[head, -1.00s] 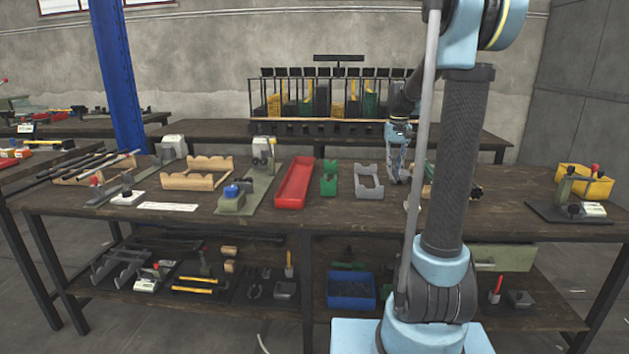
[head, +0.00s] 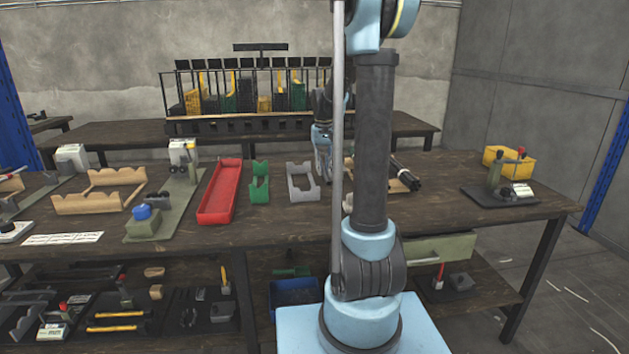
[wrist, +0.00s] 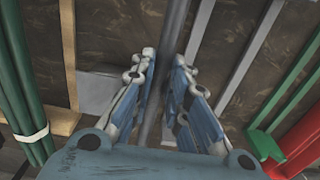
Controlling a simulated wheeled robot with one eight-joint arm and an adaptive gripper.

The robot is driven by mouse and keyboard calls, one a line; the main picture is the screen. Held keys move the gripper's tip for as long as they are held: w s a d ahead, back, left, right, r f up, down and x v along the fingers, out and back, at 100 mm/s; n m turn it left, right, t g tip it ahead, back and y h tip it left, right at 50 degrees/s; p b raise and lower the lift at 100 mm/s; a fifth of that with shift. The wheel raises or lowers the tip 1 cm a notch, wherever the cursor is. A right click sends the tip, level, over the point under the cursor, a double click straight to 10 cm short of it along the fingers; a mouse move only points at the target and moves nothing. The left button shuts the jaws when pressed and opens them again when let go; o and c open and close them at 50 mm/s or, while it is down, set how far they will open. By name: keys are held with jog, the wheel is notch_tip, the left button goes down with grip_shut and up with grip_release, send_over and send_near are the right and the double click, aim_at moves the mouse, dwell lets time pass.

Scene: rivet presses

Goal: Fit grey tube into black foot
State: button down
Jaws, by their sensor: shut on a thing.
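My gripper (wrist: 163,55) is shut on a grey tube (wrist: 178,22) in the wrist view. The tube runs between the two fingers and on to the top edge. In the head view my gripper (head: 322,150) is small and partly hidden by my arm, just right of a grey cradle (head: 303,193) and over the back part of the bench. The tube's far end is out of the wrist view. I cannot pick out the black foot with certainty in either view.
On the bench (head: 440,210) are a green cradle (head: 259,188), a red tray (head: 222,192) and wooden cradles (head: 100,200). Dark tubes (head: 405,172) lie right of my arm. A press on a black base (head: 483,197) and a yellow bin (head: 525,167) stand at the right.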

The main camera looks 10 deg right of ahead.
aim_at(323, 185)
jog(key=shift+f, duration=2.3)
jog(key=c, duration=1.8)
grip_release()
